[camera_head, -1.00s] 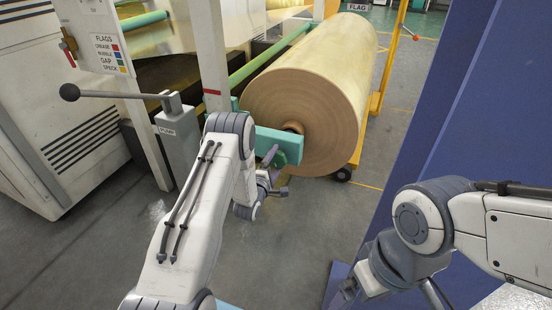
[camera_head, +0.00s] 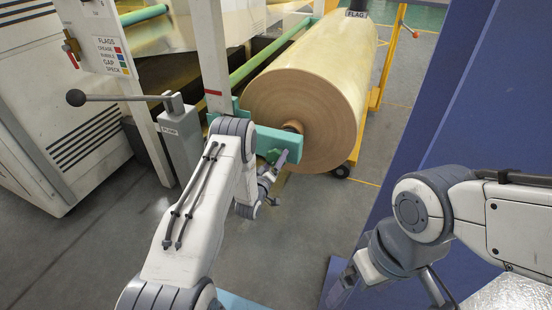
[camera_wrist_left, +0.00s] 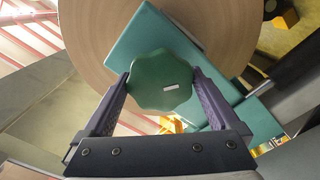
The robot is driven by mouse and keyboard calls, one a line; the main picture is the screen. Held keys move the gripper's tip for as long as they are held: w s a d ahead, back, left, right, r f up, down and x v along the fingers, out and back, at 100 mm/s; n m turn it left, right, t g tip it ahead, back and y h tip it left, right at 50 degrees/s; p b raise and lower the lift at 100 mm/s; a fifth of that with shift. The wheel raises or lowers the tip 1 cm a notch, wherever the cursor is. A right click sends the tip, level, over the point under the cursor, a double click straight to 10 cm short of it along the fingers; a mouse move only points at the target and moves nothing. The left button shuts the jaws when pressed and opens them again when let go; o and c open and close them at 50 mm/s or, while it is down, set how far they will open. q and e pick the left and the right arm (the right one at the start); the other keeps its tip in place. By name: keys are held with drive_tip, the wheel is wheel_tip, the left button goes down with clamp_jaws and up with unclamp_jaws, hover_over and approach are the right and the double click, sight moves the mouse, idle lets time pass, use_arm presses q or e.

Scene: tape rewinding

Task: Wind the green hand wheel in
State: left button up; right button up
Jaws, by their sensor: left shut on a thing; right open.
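The green hand wheel (camera_wrist_left: 160,80) is a dark green, lobed knob with a small pale mark, seen face-on in the left wrist view. My left gripper (camera_wrist_left: 160,88) is shut on it, one finger at each side of its rim. In the head view my left gripper (camera_head: 274,170) is at the teal bracket (camera_head: 287,146) by the roll's end, and the wheel is mostly hidden there. The teal bracket (camera_wrist_left: 150,40) also lies behind the wheel in the wrist view. My right gripper (camera_head: 345,290) is open and empty low at the right, only partly visible.
A large tan roll (camera_head: 318,85) stands behind the bracket, with a yellow wheeled frame (camera_head: 372,115) at its right. A post with a black ball lever (camera_head: 76,97) stands left of my left arm. A blue panel (camera_head: 450,90) rises at the right. Grey floor lies clear between.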

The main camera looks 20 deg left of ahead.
use_arm(q)
drive_tip(key=m+p, duration=0.2)
drive_tip(key=m, duration=0.5)
drive_tip(key=m+p, duration=0.1)
drive_tip(key=m, duration=0.3)
drive_tip(key=shift+s, duration=0.1)
drive_tip(key=m+p, duration=0.1)
drive_tip(key=m, duration=0.2)
drive_tip(key=shift+a+m, duration=0.1)
drive_tip(key=shift+m, duration=0.2)
drive_tip(key=m+p, duration=0.1)
drive_tip(key=m, duration=0.2)
drive_tip(key=shift+m, duration=0.3)
drive_tip(key=m, duration=0.3)
drive_tip(key=shift+m+p, duration=0.3)
drive_tip(key=shift+p, duration=0.1)
drive_tip(key=m+p, duration=0.1)
drive_tip(key=m, duration=0.5)
drive_tip(key=shift+m, duration=0.3)
drive_tip(key=o, duration=1)
